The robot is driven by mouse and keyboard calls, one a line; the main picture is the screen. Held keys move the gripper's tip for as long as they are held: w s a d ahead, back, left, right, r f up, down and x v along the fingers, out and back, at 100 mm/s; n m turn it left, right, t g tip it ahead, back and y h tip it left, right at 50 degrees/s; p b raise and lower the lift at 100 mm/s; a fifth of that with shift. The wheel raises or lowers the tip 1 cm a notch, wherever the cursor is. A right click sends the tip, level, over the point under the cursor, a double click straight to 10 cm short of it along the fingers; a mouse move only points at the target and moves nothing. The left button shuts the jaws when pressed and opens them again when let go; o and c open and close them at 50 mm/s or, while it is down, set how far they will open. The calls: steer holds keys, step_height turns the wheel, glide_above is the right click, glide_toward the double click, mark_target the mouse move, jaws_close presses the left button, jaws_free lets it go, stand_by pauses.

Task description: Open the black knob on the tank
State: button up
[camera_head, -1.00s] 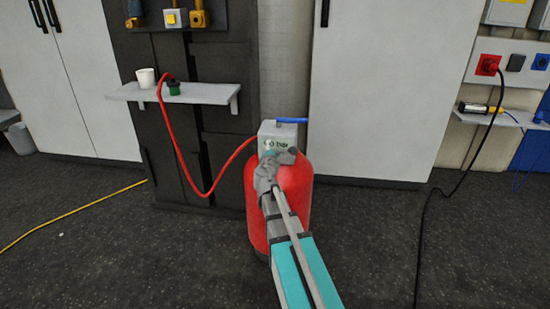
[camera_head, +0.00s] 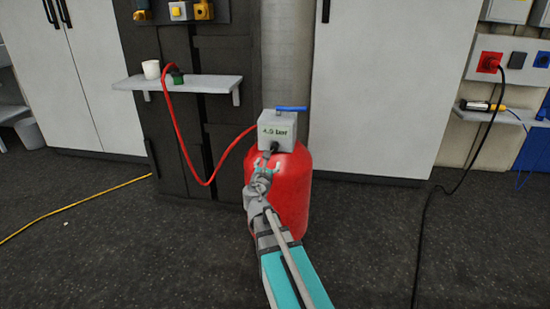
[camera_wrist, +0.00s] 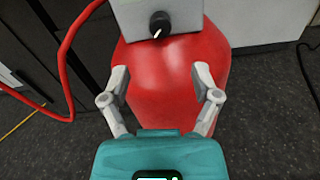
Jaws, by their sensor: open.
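The red tank (camera_head: 292,185) stands on the floor in the middle of the head view, with a grey box (camera_head: 291,125) on top. The box shows a green reading in bar, its digits small, and has a blue handle (camera_head: 291,108) on top. The black knob (camera_wrist: 160,24) with a white pointer mark is on the box's front, low down; it also shows in the head view (camera_head: 274,146). My gripper (camera_wrist: 162,72) is open and empty. Its fingers are apart in front of the tank's red shoulder, below the knob and not touching it.
A red hose (camera_head: 192,150) runs from the box to a shelf (camera_head: 205,84) holding a white cup (camera_head: 151,69) and a green fitting (camera_head: 177,77). A yellow cable (camera_head: 75,211) and a black cable (camera_head: 423,220) lie at the sides. The floor around the tank looks clear.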

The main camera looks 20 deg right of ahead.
steer(key=shift+s+a+f+n, duration=0.35)
steer(key=shift+s+a+n, duration=0.25)
steer(key=shift+s+n, duration=0.2)
steer(key=shift+w, duration=0.1)
